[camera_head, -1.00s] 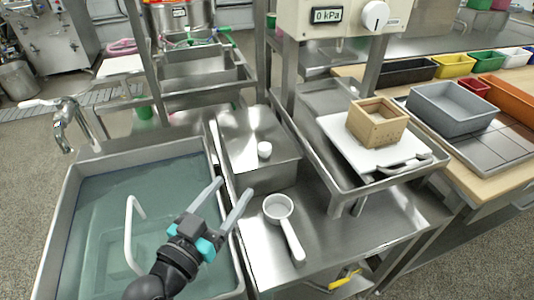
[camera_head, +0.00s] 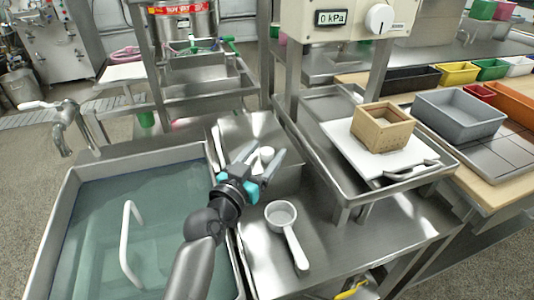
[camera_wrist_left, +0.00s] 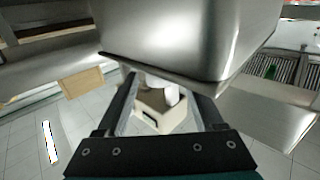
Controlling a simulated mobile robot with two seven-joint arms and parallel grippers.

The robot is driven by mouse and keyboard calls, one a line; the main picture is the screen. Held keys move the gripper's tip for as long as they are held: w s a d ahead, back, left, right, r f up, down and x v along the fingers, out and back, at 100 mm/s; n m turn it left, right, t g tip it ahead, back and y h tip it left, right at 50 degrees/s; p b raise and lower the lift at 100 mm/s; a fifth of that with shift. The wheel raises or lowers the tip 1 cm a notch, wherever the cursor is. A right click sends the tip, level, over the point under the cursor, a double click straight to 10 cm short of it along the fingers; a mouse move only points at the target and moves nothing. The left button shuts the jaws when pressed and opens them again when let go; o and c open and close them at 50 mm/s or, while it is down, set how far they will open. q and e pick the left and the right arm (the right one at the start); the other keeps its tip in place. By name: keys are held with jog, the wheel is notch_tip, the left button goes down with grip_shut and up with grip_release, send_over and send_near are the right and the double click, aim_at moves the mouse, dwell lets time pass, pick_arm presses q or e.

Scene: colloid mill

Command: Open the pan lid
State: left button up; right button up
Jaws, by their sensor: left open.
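The steel pan (camera_head: 232,130) stands between the sink and the press stand, with its flat lid on and a white knob (camera_head: 267,153) on top. My left gripper (camera_head: 264,156) is open, its two fingers pointing away over the lid, one on each side of the knob in the head view. Whether a finger touches the knob is unclear. In the left wrist view, a large steel body (camera_wrist_left: 185,35) fills the top, and a white shape shows between the open fingers. My arm hides the pan's near left part. My right gripper is not in view.
A water-filled sink (camera_head: 60,215) lies left. A white ladle-like scoop (camera_head: 281,213) lies on the steel bench just right of my arm. A wooden box mould (camera_head: 383,127) sits on a white board in the tray at right, beneath the kPa gauge box (camera_head: 345,20).

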pick_arm(q)
jog(key=shift+w+d, duration=0.25)
jog(key=shift+w, duration=0.25)
jog(key=shift+c, duration=0.2)
grip_shut()
dwell(1.0)
